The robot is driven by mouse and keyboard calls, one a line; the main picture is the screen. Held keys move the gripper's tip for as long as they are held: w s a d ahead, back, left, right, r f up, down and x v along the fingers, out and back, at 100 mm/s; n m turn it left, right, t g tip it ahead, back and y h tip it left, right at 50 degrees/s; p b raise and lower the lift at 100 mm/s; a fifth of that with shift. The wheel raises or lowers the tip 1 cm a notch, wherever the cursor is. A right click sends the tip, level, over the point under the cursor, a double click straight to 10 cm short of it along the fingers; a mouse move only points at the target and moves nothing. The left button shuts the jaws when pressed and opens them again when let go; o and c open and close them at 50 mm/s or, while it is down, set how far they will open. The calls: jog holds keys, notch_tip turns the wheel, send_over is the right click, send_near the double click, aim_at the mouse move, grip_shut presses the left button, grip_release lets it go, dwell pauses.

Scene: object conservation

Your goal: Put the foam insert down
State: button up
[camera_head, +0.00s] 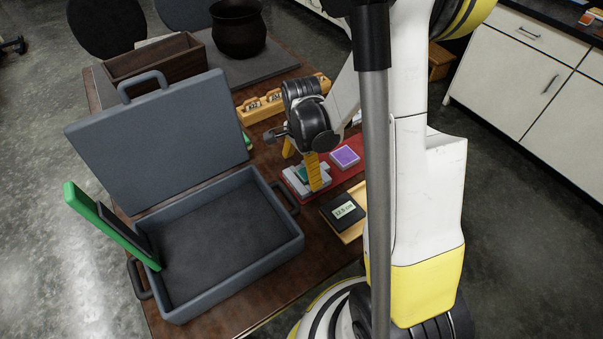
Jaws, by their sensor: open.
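My gripper (303,172) has yellow fingers and points down over a small pale tray (297,188) with a teal patch. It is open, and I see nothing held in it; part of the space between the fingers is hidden. I cannot tell for certain which thing is the foam insert. A dark grey lining (222,243) lies flat in the open grey case (290,243). A green panel with a dark inset (97,217) leans tilted over the left wall of the case, its lower end inside.
The case lid (155,140) stands raised behind. A red mat with a purple block (345,156) and a dark device with a display (343,211) are right of my gripper. A yellow numbered rack (262,106), a wooden box (155,62) and a black pot (238,30) stand farther back.

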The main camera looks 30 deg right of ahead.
jog(key=s+a+r+n+t+p, duration=0.1)
jog(key=s+a+r+n+t, duration=0.2)
jog(key=r, duration=0.6)
jog(key=a+r+n+p, duration=0.2)
jog(key=r+n, duration=0.3)
jog(key=r, duration=0.4)
jog(key=s+a+r+n+t, duration=0.4)
jog(key=s+a+r+n, duration=0.1)
jog(key=n, duration=0.4)
jog(key=shift+s+a+r+n, duration=0.35)
jog(key=shift+s+r, duration=0.2)
jog(key=shift+s, duration=0.4)
